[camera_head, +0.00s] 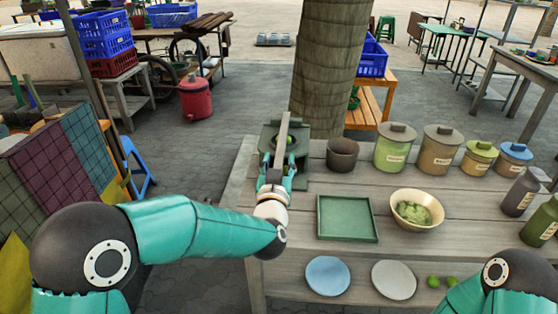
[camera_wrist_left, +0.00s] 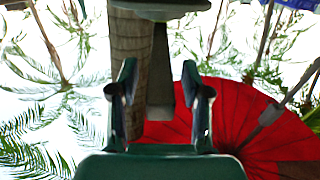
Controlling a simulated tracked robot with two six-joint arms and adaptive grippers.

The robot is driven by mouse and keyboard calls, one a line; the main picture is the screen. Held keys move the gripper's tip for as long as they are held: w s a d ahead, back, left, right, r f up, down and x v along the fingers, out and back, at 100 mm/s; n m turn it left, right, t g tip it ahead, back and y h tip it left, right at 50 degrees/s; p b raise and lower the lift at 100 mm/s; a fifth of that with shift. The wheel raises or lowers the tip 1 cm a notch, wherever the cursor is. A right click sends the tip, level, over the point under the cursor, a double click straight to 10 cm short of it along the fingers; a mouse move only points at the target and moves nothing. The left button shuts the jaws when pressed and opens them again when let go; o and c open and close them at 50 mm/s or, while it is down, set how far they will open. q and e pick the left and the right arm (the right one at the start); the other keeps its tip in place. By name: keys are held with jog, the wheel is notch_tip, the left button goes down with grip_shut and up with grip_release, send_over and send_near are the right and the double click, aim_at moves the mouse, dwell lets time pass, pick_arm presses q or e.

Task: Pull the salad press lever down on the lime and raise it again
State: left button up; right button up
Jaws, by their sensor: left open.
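The salad press (camera_head: 303,151) stands at the left back of the wooden table. Its long grey lever (camera_head: 283,128) slopes up over it, and a bit of green, likely the lime (camera_head: 290,139), shows beside the lever. My left gripper (camera_head: 276,171) is at the lever's near end, in front of the press. In the left wrist view, the open fingers (camera_wrist_left: 159,92) stand on either side of the dark lever (camera_wrist_left: 160,65), with gaps visible on both sides. My right arm shows at the lower right of the head view, but its gripper does not.
A green square tray (camera_head: 347,239), a bowl of green mash (camera_head: 395,208) and a dark pot (camera_head: 342,168) stand right of my left gripper. Lidded jars line the table's back. A tree trunk (camera_head: 326,75) rises behind.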

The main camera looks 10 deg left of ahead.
pick_arm(q)
jog(key=shift+w, duration=0.25)
grip_shut()
dwell(0.3)
